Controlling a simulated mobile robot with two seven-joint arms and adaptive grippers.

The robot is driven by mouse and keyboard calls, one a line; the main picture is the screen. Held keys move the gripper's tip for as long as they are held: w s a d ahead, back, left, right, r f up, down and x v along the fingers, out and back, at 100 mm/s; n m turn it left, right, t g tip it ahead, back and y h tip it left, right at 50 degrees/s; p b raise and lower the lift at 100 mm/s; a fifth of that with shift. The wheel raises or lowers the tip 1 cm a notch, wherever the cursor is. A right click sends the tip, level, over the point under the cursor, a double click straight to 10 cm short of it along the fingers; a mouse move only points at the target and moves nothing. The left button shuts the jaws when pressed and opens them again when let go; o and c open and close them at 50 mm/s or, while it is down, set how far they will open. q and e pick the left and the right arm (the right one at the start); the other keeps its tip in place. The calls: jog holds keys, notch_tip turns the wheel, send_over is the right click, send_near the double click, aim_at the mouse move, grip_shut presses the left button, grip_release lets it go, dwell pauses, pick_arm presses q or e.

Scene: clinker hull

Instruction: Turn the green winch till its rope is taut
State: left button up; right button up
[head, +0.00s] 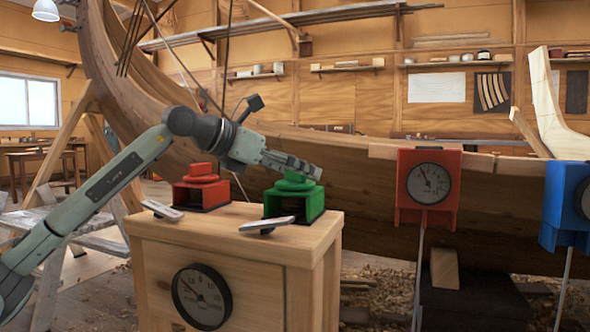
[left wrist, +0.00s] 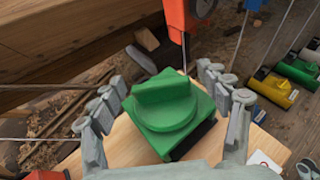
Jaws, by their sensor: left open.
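The green winch (head: 308,203) sits on the right part of a wooden bench top, with a round knob and raised grip bar on a square base. My left gripper (head: 312,172) is just over its knob, coming from the left. In the left wrist view the open fingers of my left gripper (left wrist: 163,78) stand on either side of the green winch (left wrist: 165,117), with visible gaps to the knob. The grip bar points roughly across between the fingers. I cannot tell which rope belongs to this winch or how tight it is. My right gripper is not in view.
A red winch (head: 202,192) stands left of the green one on the bench (head: 250,256). Metal levers lie in front of both. A dial (head: 202,297) is on the bench front. A red gauge (head: 428,187) and blue gauge (head: 566,205) hang by the hull (head: 376,195).

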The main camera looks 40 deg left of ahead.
pick_arm(q)
jog(key=shift+c, duration=0.6)
jog(key=c, duration=1.1)
jog(key=shift+o, duration=0.2)
